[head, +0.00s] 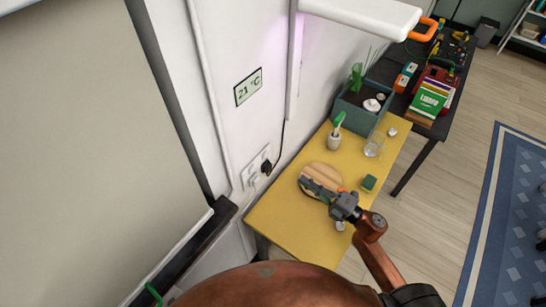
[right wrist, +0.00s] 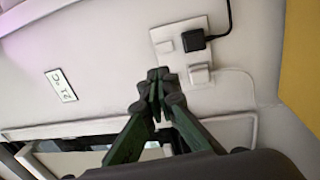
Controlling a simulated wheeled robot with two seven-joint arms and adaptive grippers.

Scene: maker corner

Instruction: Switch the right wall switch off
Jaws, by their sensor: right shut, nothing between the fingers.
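A white wall plate (head: 257,166) is on the wall left of the yellow table, with a black plug in it. Whether either is on or off is too small to tell. My right gripper (head: 306,183) is shut and empty. In the head view it overlaps the round wooden board, pointing left towards the plate. In the right wrist view its fingertips (right wrist: 157,82) appear just below the plate; contact is not shown. My left gripper is not in view.
The black plug (right wrist: 194,40) and its cord are close to the switches. The yellow table (head: 290,228) holds a wooden board (head: 318,170), a cup (head: 334,140), a glass (head: 374,145), a green sponge (head: 369,183) and a planter (head: 352,117). A temperature display (head: 248,87) hangs above the plate.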

